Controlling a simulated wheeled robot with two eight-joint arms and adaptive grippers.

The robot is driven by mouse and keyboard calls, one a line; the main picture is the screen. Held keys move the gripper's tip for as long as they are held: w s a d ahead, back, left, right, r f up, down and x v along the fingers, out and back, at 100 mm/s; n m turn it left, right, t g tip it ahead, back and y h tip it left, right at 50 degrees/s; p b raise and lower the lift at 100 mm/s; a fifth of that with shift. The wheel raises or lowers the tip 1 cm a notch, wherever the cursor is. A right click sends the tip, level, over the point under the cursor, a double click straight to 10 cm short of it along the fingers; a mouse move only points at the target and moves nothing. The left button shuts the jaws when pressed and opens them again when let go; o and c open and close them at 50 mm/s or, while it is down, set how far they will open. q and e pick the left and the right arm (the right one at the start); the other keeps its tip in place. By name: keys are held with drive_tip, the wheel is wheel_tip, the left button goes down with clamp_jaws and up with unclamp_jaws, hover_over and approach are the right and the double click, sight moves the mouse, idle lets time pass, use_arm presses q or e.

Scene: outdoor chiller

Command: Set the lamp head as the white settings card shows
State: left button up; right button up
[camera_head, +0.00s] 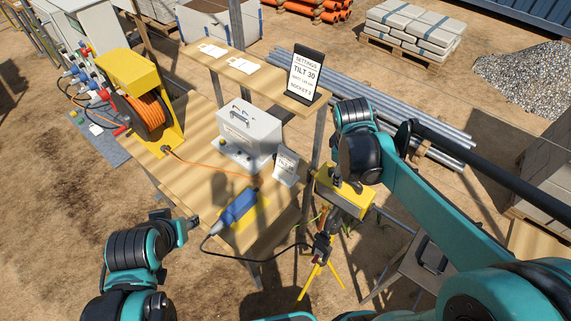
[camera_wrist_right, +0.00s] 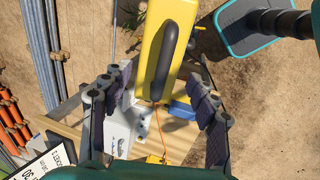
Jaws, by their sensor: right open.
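The settings card (camera_head: 304,76) stands upright on the raised shelf. The yellow lamp head (camera_head: 326,190) sits on a tripod with yellow legs (camera_head: 318,272), partly hidden by my right arm. In the right wrist view the lamp head (camera_wrist_right: 157,52) has a black handle (camera_wrist_right: 169,48) along it. My right gripper (camera_wrist_right: 158,108) is open, its fingers apart on either side of the lamp head's lower end; I cannot tell whether they touch. My left gripper (camera_head: 190,223) is left of the table, away from the lamp.
The wooden table holds a yellow cable reel (camera_head: 140,100), a grey box (camera_head: 250,132), a small grey panel (camera_head: 287,166) and a blue connector (camera_head: 236,208). A black cable runs from the connector towards the tripod. Grey pipes (camera_head: 400,125) lie behind.

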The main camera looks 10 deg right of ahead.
drive_tip(key=p+v, duration=0.3)
drive_tip(key=v, duration=0.1)
drive_tip(key=shift+s+a+r, duration=0.1)
drive_tip(key=shift+r, duration=0.3)
drive_tip(key=v, duration=1.1)
drive_tip(key=shift+s+r, duration=0.2)
drive_tip(key=shift+r, duration=0.2)
